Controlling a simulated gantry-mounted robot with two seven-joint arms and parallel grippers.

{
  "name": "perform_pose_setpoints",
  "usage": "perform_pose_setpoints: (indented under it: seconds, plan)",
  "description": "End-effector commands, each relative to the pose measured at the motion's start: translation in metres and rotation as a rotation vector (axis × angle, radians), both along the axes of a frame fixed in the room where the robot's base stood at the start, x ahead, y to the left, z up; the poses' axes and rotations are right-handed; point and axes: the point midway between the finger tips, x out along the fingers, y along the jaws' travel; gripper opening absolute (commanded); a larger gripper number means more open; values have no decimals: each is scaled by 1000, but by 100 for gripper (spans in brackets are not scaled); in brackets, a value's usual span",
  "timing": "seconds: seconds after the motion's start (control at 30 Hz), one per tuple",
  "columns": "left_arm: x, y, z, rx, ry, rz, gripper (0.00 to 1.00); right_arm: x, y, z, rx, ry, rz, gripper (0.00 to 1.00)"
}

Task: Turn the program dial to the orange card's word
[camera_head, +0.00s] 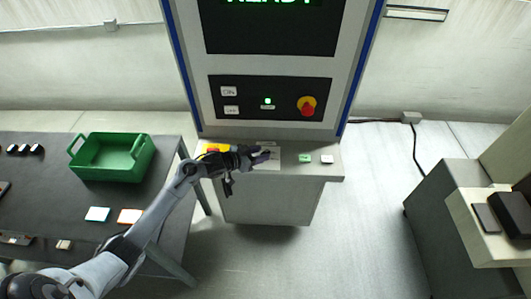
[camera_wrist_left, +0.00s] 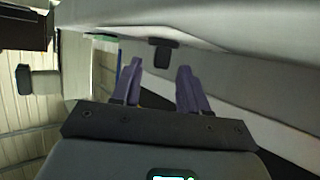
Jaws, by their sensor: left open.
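My left gripper (camera_head: 262,156) is over the sloping console shelf of the cabinet. In the left wrist view its two purple fingers (camera_wrist_left: 158,78) are apart with nothing between them. A small dark knob (camera_wrist_left: 163,54), which looks like the program dial, stands beyond the fingertips, apart from them. In the head view the gripper hides the dial; part of a pale plate (camera_head: 268,166) shows beside the gripper. An orange card (camera_head: 130,216) lies on the dark table; its word is too small to read. My right gripper is not in view.
The cabinet screen (camera_head: 270,25) shows green text, cut off at the top. Below are a red-yellow stop button (camera_head: 307,106) and green (camera_head: 304,158) and white (camera_head: 327,159) shelf buttons. A green crate (camera_head: 112,178) and light blue card (camera_head: 97,213) are on the table.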

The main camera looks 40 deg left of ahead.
Motion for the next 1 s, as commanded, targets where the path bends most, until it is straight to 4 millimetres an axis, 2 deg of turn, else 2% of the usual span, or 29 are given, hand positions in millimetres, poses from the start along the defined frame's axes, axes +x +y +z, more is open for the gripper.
perform_pose_setpoints:
  seconds: [0.1, 0.3, 0.67, 0.93, 1.0]
  plan:
    - [15, -4, -6, -2, -1, -1, 44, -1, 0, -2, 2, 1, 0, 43]
    - [27, -7, -12, 1, 0, 0, 44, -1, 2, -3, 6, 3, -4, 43]
    - [30, -8, -13, 1, 0, 0, 44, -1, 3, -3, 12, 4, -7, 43]
    - [29, -8, -13, 1, 0, 0, 2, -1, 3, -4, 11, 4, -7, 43]
    - [29, -8, -13, 1, 0, 0, 0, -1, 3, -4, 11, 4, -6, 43]
